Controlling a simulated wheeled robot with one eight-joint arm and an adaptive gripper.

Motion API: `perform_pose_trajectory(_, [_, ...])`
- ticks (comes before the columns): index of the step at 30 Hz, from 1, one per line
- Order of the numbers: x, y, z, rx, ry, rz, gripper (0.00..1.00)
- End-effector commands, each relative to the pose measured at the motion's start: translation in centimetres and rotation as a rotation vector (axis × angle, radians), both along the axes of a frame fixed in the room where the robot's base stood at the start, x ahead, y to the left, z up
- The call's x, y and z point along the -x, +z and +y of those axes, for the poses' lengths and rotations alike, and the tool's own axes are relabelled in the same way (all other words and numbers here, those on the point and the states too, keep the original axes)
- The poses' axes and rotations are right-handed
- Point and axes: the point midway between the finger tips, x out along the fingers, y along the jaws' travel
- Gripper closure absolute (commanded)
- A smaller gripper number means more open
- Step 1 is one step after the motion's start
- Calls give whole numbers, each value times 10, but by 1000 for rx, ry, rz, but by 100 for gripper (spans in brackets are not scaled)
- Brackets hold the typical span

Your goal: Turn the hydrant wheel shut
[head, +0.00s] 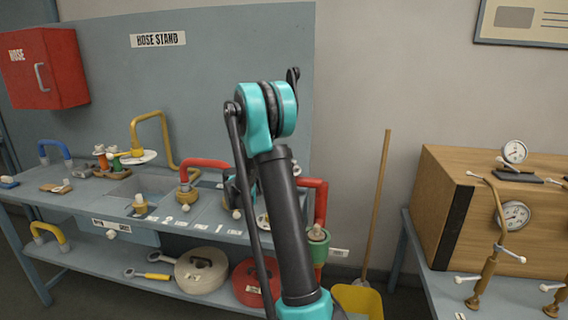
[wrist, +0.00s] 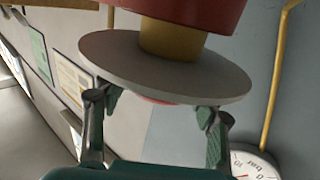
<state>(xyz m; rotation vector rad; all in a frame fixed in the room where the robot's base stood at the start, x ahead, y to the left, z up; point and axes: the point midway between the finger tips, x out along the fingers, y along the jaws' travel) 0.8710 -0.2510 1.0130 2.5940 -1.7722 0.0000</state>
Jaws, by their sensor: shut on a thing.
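In the wrist view a flat grey wheel (wrist: 165,70) sits on a short brass-yellow stem (wrist: 172,38) that joins a dark red body (wrist: 190,12). My gripper (wrist: 158,106) has one finger at each side of the wheel, and its jaws are shut on it. A small red patch shows at the wheel's near edge. In the head view my arm hides most of the gripper and the wheel; only a dark teal part of the gripper (head: 234,188) shows beside the arm, above the bench. How far the wheel is turned cannot be told.
A yellow bent pipe (head: 165,135) rises farther left. A dial gauge (wrist: 252,166) is close to the right finger.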

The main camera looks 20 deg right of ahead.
Motion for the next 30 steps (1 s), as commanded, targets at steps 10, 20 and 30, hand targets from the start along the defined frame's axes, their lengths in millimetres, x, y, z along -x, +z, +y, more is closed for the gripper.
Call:
perform_pose_trajectory(10, [0, 0, 0, 0, 0, 0, 18])
perform_pose_trajectory(20, [2, 0, 8, 0, 3, 0, 18])
perform_pose_trajectory(30, [25, 0, 68, 0, 6, 0, 18])
